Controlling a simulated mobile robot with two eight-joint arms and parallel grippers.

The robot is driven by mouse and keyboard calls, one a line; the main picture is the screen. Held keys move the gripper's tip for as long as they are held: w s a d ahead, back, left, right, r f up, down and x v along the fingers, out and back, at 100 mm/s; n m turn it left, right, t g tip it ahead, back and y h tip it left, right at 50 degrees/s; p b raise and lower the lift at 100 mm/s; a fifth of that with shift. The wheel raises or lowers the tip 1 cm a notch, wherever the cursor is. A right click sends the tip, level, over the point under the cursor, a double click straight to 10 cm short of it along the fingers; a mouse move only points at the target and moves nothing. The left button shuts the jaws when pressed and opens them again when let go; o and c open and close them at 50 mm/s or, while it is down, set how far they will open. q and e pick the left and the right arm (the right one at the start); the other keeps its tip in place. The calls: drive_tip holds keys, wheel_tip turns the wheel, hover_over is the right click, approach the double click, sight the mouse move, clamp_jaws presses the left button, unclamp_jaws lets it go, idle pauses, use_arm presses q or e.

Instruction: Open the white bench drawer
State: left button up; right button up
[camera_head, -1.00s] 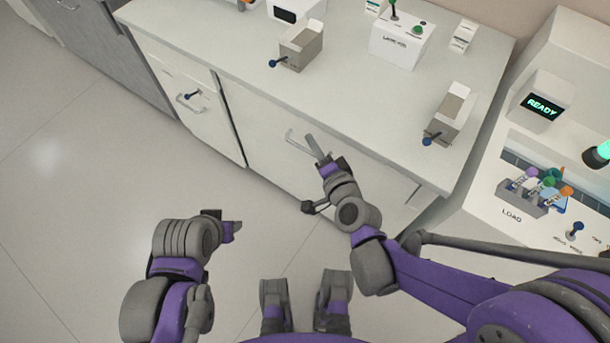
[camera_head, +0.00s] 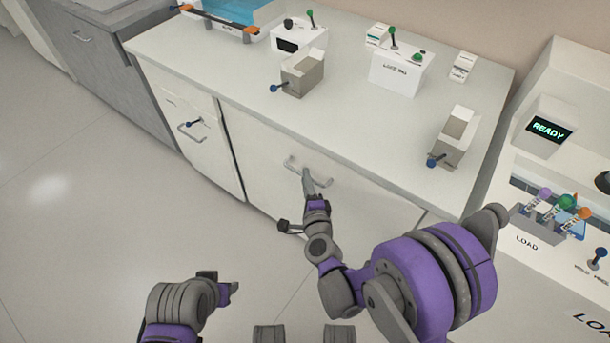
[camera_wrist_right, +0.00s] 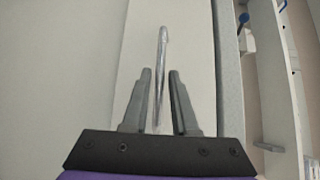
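The white bench drawer (camera_head: 262,148) is the wide front panel under the countertop and looks flush with the bench. Its grey bar handle (camera_head: 292,163) sticks out near the top. My right gripper (camera_head: 307,178) is at this handle. In the right wrist view, the handle (camera_wrist_right: 162,45) runs between the two spread fingers of my right gripper (camera_wrist_right: 160,75), with visible gaps on both sides. My left gripper (camera_head: 232,288) is low in the head view, away from the bench; its finger opening cannot be made out.
A narrower white front (camera_head: 180,110) with its own handle and a blue-knobbed lever is left of the drawer. A white station with a READY display (camera_head: 547,129) is at right. The floor at left is clear.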

drive_tip(key=shift+x, duration=1)
clamp_jaws()
idle(0.8)
